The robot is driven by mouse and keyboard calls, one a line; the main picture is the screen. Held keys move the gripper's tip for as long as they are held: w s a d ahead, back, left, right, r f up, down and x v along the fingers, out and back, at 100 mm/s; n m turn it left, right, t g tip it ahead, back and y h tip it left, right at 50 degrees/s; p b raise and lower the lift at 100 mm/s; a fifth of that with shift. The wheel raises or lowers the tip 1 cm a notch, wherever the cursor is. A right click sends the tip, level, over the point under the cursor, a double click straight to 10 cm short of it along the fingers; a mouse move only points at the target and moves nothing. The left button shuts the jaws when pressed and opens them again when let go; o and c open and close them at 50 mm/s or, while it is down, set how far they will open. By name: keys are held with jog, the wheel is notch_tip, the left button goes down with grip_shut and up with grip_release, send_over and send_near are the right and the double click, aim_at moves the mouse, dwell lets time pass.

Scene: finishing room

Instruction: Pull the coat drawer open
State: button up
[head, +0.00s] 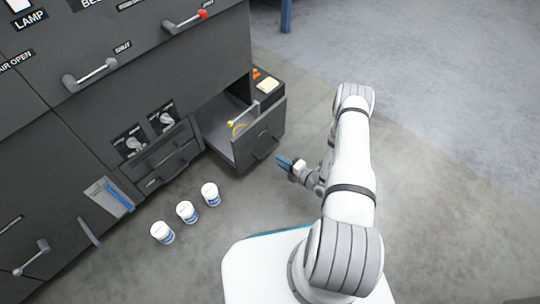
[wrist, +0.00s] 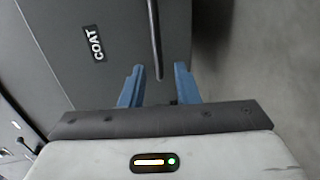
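A dark grey drawer (head: 258,143) stands pulled out from the lower right of the cabinet, its inside showing, with a bar handle (head: 265,153) on its front. My gripper (head: 284,162) is just in front of and to the right of this front. In the wrist view, a grey front with a COAT label (wrist: 92,43) fills much of the picture. Its dark bar handle (wrist: 154,35) runs down to between the two blue fingers of my gripper (wrist: 158,72). The fingers are apart, one on each side of the handle's near end; I see no grip on it.
Three white tubs (head: 187,212) stand on the floor in front of the cabinet (head: 120,100). A lever with a red knob (head: 202,14) sticks out higher up. A yellow-tipped item (head: 232,123) shows in the open drawer. The floor to the right is clear.

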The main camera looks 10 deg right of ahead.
jog(key=b+x, duration=0.2)
jog(key=x, duration=0.5)
jog(key=shift+w, duration=0.1)
jog(key=shift+c, duration=0.2)
grip_shut()
